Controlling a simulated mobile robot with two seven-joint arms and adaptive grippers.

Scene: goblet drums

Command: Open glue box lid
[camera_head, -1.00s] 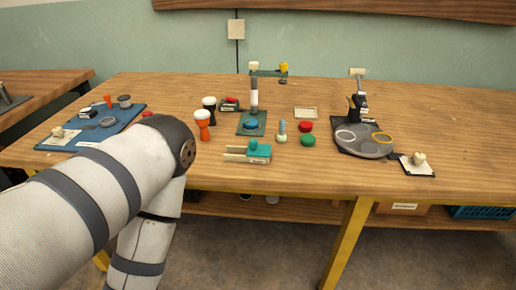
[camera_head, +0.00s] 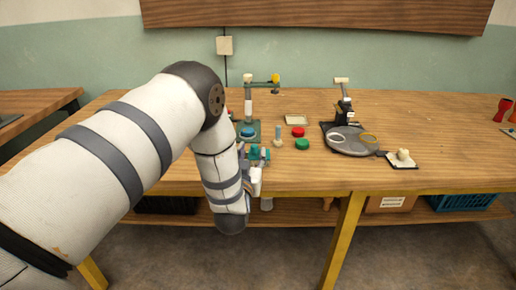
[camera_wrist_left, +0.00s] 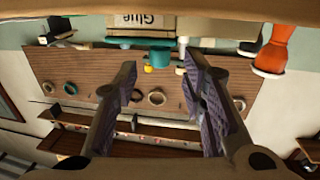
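The glue box shows in the left wrist view, where the picture is upside down, as a tan box (camera_wrist_left: 140,22) with an inverted "Glue" label at the top centre. Its teal lid part (camera_wrist_left: 148,57) shows just below the label. In the head view a teal part (camera_head: 254,153) of the box shows near the table's front edge, mostly hidden by my left arm. My left gripper (camera_wrist_left: 160,70) is open and empty, its two fingers spread on either side of the teal part in the picture. I cannot tell whether they touch it. My right gripper is not in view.
A red disc (camera_head: 298,132), a green disc (camera_head: 302,144) and a small post (camera_head: 278,142) stand right of the box. A green-based stand (camera_head: 248,108) is behind. A round dark plate (camera_head: 350,146) lies further right. An orange-and-white drum (camera_wrist_left: 275,45) is close by in the wrist view.

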